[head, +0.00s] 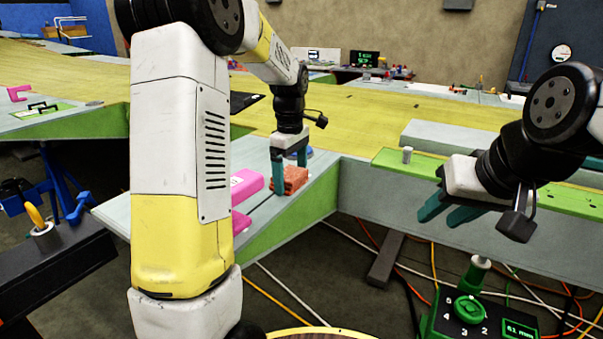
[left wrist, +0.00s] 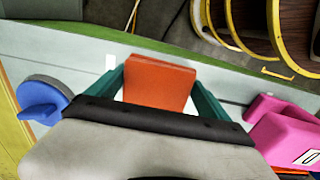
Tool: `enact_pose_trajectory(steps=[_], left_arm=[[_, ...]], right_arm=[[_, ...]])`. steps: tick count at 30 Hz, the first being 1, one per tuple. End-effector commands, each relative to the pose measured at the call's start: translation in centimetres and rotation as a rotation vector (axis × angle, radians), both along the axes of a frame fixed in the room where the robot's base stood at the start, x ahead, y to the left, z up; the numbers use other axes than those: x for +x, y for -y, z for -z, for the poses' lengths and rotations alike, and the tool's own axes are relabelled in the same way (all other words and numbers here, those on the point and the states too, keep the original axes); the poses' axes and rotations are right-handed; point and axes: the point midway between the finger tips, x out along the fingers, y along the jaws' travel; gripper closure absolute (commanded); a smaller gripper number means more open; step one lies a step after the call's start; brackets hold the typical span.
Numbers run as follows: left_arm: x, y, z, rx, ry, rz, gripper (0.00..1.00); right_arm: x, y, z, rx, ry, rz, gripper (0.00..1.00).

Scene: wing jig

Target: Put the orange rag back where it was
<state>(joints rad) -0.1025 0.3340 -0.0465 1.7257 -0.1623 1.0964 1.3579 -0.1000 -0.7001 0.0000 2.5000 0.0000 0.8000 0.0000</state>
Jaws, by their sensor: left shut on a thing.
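The orange rag (head: 291,180) is a folded block at the grey ledge of the wing jig. My left gripper (head: 289,188) points down over it, with a teal finger on either side, shut on the rag. In the left wrist view the rag (left wrist: 160,84) sits between the two teal fingers. I cannot tell whether the rag touches the ledge (head: 262,218). My right gripper (head: 450,212) is at the right, in front of the grey beam, its teal fingers apart with nothing seen between them.
Pink blocks (head: 245,184) lie just left of the rag. A blue round-based thing (left wrist: 42,102) is on its other side. A green plate with a metal peg (head: 407,155) lies to the right. A green dial device (head: 467,308) stands below my right gripper.

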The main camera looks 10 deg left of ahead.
Motion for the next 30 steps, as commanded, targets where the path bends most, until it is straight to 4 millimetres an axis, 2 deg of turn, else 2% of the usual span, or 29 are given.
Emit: enact_pose_trajectory(steps=[1,2,9,13,17,24,30], left_arm=[[0.0,0.0,0.1,0.0,-0.001,0.0,0.06],[0.0,0.0,0.1,0.0,0.0,0.0,0.0],[0.0,0.0,0.0,0.0,0.0,0.0,0.0],[0.0,0.0,-0.9,0.0,0.001,0.0,0.0],[0.1,0.0,-3.1,0.0,0.004,0.0,0.0],[0.1,0.0,-8.4,0.0,0.003,0.001,0.0],[0.0,0.0,-11.3,0.0,0.001,0.0,0.0]], right_arm=[[0.0,0.0,0.0,0.0,0.0,0.0,0.64],[0.0,0.0,0.0,0.0,0.0,0.0,0.64],[0.0,0.0,0.0,0.0,0.0,0.0,0.64],[0.0,0.0,0.0,0.0,0.0,0.0,0.64],[0.0,0.0,0.0,0.0,0.0,0.0,0.64],[0.0,0.0,0.0,0.0,0.0,0.0,0.64],[0.0,0.0,0.0,0.0,0.0,0.0,0.64]])
